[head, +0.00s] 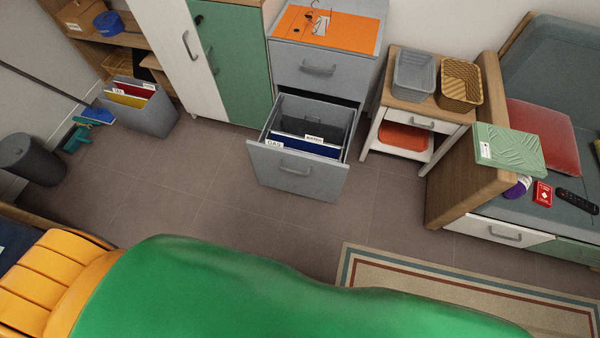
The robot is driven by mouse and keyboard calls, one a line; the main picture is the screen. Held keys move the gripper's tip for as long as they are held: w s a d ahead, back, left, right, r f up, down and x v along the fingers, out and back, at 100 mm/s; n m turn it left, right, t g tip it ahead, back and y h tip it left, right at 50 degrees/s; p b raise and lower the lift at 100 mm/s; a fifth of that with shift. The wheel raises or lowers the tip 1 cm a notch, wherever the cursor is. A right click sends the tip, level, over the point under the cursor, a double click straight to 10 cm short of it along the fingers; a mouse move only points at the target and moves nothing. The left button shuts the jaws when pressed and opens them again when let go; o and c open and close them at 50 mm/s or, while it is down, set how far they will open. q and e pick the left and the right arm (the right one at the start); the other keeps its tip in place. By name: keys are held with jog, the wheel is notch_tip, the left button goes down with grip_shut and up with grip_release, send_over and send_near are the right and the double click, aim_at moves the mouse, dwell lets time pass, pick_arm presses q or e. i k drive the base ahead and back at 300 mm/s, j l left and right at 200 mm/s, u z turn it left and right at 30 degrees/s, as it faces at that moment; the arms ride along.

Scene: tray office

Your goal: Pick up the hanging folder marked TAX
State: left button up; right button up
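Two hanging folders, one red (138,85) and one yellow (126,100), stand in a grey open box (150,119) on the floor at the left. Each has a small white tab; the lettering is too small to read surely. A pulled-out grey drawer (296,178) in the middle holds a blue folder (307,147) and a dark one behind it. One tab there seems to read GAS, the other perhaps WATER. I cannot tell surely which tab reads TAX. Neither of my grippers is in view.
A white and green cabinet (228,60) stands behind. A small side table (390,100) carries two baskets. A sofa (560,70) is at the right, a dark bin (32,160) at the far left. Middle floor is clear; a large green and orange form covers the bottom.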

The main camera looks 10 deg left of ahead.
aim_at(116, 96)
jog(key=u, duration=1.8)
